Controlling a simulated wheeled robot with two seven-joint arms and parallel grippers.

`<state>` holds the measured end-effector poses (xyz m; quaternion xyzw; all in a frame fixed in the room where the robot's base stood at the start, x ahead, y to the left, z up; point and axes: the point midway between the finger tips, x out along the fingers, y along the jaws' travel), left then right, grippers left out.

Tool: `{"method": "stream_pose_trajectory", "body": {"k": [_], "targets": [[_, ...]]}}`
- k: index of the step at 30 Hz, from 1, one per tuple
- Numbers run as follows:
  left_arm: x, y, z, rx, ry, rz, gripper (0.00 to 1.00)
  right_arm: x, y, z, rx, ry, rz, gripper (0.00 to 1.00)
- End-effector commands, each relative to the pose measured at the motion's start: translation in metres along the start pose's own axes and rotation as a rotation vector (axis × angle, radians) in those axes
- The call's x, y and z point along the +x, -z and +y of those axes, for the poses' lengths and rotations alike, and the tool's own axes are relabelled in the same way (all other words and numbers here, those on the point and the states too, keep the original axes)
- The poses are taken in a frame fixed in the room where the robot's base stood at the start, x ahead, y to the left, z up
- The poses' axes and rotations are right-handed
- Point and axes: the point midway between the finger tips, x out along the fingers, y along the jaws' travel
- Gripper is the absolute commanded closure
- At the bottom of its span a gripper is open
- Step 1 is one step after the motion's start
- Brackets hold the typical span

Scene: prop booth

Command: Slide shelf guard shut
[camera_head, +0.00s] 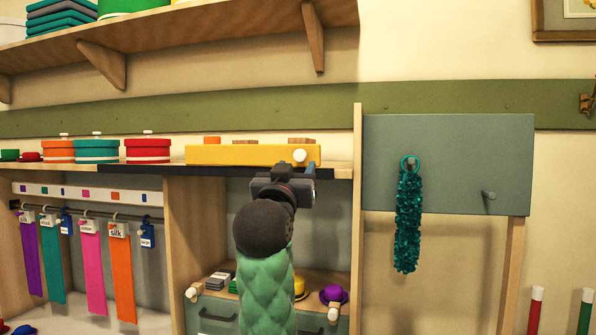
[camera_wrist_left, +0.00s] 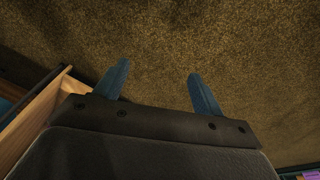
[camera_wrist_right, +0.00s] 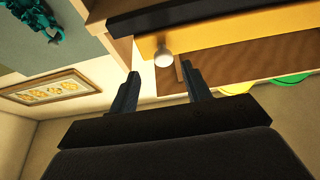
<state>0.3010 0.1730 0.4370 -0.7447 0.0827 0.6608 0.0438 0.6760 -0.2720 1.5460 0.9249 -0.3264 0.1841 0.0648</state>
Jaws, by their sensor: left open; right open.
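The shelf guard (camera_head: 235,154) is a long yellow panel along the shelf's front edge in the head view, with a white knob (camera_head: 299,156) near its right end. My right gripper (camera_head: 294,171) is just below and in front of that knob, open and empty. In the right wrist view the guard (camera_wrist_right: 235,42) runs across the upper right. The knob (camera_wrist_right: 163,58) appears in the gap between the fingertips (camera_wrist_right: 160,71); whether they touch it, I cannot tell. My left gripper (camera_wrist_left: 159,70) is open and empty over brown floor, outside the head view.
Round orange, teal and red boxes (camera_head: 148,150) stand on the shelf left of the guard. Below hang coloured ribbons (camera_head: 122,275) on a rail. A grey-green board (camera_head: 450,150) with a teal tinsel garland (camera_head: 408,225) is to the right. A bracketed upper shelf (camera_head: 200,40) is above.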

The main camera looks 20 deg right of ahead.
Motion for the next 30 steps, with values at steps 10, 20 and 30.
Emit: {"method": "stream_pose_trajectory", "body": {"k": [10,20,30], "targets": [[-0.037,0.017,0.006,-0.001,-0.007,0.002,0.31,-0.025,-0.001,0.0,0.001,0.0,0.0,0.52],[-0.041,0.019,0.007,-0.001,-0.008,0.003,0.31,-0.027,0.0,0.001,0.0,0.0,0.0,0.52],[-0.041,0.018,0.007,-0.002,-0.009,0.004,0.31,-0.028,-0.011,-0.002,-0.008,0.01,-0.016,0.52]]}}
